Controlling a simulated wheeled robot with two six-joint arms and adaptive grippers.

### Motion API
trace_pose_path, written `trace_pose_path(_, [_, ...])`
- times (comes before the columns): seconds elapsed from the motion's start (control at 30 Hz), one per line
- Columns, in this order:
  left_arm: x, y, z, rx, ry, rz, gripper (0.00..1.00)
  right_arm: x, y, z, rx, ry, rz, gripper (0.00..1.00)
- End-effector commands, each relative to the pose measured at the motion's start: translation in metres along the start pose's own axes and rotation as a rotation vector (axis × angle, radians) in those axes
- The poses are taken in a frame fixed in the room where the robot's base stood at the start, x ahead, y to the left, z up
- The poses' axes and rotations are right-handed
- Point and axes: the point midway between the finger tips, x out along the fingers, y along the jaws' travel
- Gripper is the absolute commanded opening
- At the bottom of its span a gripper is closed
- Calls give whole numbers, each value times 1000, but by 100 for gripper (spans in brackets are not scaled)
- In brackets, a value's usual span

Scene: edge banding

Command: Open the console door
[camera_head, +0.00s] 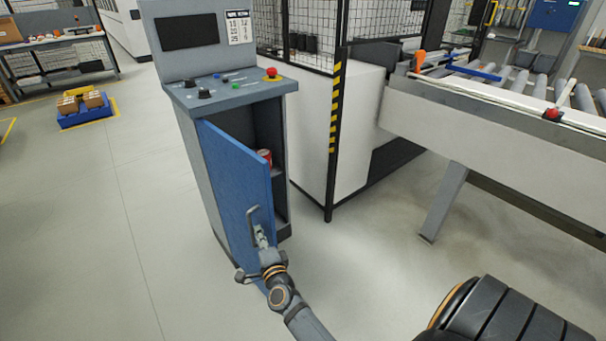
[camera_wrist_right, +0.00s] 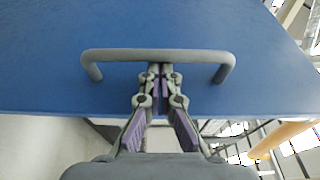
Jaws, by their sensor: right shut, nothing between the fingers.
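The grey console (camera_head: 218,95) stands left of centre in the head view. Its blue door (camera_head: 235,185) is partly open, swung out on its left side, and the dark inside shows at the right. A grey bar handle (camera_head: 252,222) is on the door. My right gripper (camera_head: 261,238) is at the handle. In the right wrist view, the handle (camera_wrist_right: 158,56) runs across the blue door (camera_wrist_right: 160,25). The right gripper's fingertips (camera_wrist_right: 160,70) are together, reaching the handle's middle, with nothing seen clamped between them. My left gripper is not in view.
A red can (camera_head: 265,156) stands on a shelf inside the console. A red emergency button (camera_head: 271,73) is on its top panel. A fence post with yellow stripes (camera_head: 334,130) and a white cabinet stand close at the right.

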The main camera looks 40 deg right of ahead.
Motion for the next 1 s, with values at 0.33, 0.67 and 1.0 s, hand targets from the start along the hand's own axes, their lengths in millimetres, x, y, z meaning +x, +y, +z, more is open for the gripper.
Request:
trace_pose_path(0.33, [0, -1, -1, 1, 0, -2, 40, -54, 1, 0, 1, 1, 4, 0])
trace_pose_path(0.67, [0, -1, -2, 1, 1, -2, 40, -75, 0, 0, 0, 0, 0, 0])
trace_pose_path(1.0, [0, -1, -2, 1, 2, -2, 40, -80, 34, 7, -94, -44, 66, 0])
